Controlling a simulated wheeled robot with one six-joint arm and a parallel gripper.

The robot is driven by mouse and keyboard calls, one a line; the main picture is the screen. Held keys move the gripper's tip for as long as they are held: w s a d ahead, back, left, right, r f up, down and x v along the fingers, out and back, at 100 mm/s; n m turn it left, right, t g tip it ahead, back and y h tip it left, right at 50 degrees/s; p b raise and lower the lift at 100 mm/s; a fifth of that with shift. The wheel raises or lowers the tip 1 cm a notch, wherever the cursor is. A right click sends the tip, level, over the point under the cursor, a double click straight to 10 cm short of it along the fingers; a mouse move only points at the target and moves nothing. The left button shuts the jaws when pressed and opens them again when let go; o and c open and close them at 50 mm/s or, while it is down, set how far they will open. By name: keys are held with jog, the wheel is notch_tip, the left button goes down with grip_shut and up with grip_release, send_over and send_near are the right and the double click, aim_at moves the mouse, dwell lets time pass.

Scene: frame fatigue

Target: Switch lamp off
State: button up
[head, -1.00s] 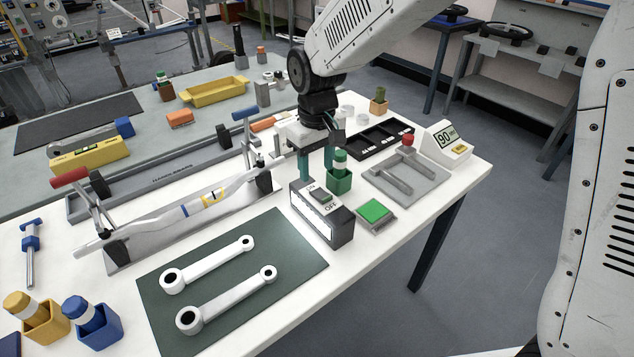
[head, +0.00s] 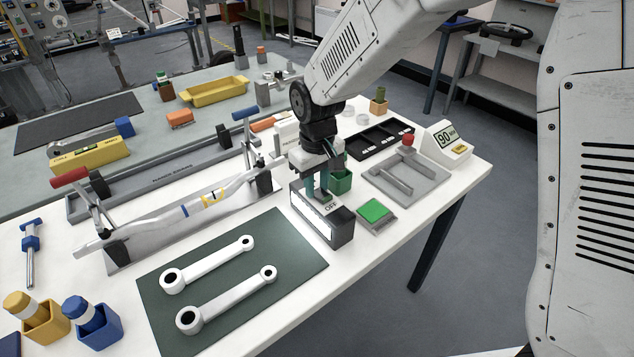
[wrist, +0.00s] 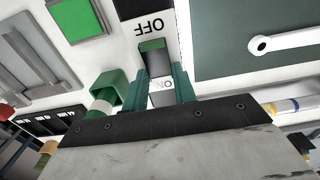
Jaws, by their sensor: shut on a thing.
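The lamp (head: 342,233) is a dark box on the white bench with a bright white panel on its left side. Its top plate has ON and OFF labels; OFF (wrist: 150,24) reads clearly in the wrist view. A green-topped switch (wrist: 152,45) sits on that plate between the labels. My gripper (head: 318,188) is down over the lamp top, pointing downward. In the wrist view its teal fingers (wrist: 161,88) stand on either side of the switch, over the ON end, and are shut on it. The fingers partly hide the switch in the head view.
A green holder (head: 341,182) stands just behind the lamp. A green button pad (head: 374,211) is at its right, and a dark mat (head: 225,290) with two white rods lies at its left. A grey fixture (head: 425,180) and a display (head: 447,140) are farther right.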

aim_at(326, 196)
jog(key=shift+s+d+r+t+y, duration=0.1)
jog(key=shift+s+t+y, duration=0.05)
jog(key=shift+t+y, duration=0.45)
jog(key=shift+s+d+r+t+y, duration=0.15)
jog(key=shift+t+y, duration=0.25)
jog(key=shift+t, duration=0.4)
jog(key=o, duration=1)
jog(key=v, duration=0.7)
jog(key=shift+s+r, duration=0.1)
jog(key=shift+r, duration=0.25)
